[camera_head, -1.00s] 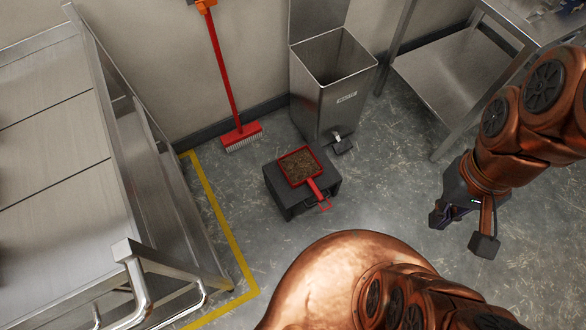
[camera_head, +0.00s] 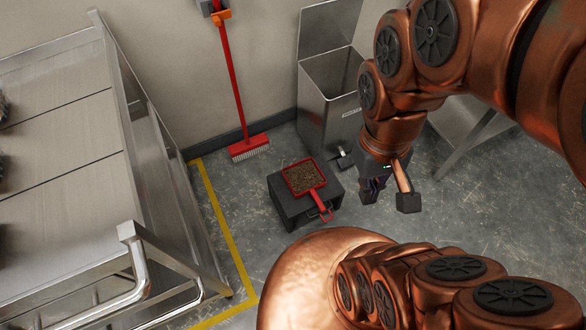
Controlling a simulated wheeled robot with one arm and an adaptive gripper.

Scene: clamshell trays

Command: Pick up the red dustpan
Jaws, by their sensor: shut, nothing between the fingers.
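The red dustpan (camera_head: 304,177) lies flat on a low dark box (camera_head: 289,208), full of brown debris. Its red handle (camera_head: 322,202) points to the lower right, toward the box's front right corner. My gripper (camera_head: 370,192) hangs to the right of the dustpan, above the floor and apart from the handle. It is shut and empty. The fingertips are small and dark here, partly beside my wrist.
A steel waste bin (camera_head: 329,112) with its lid up stands behind the box, partly hidden by my arm. A red broom (camera_head: 249,147) leans on the wall. A steel table (camera_head: 60,160) fills the left. Yellow tape (camera_head: 226,235) marks the floor.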

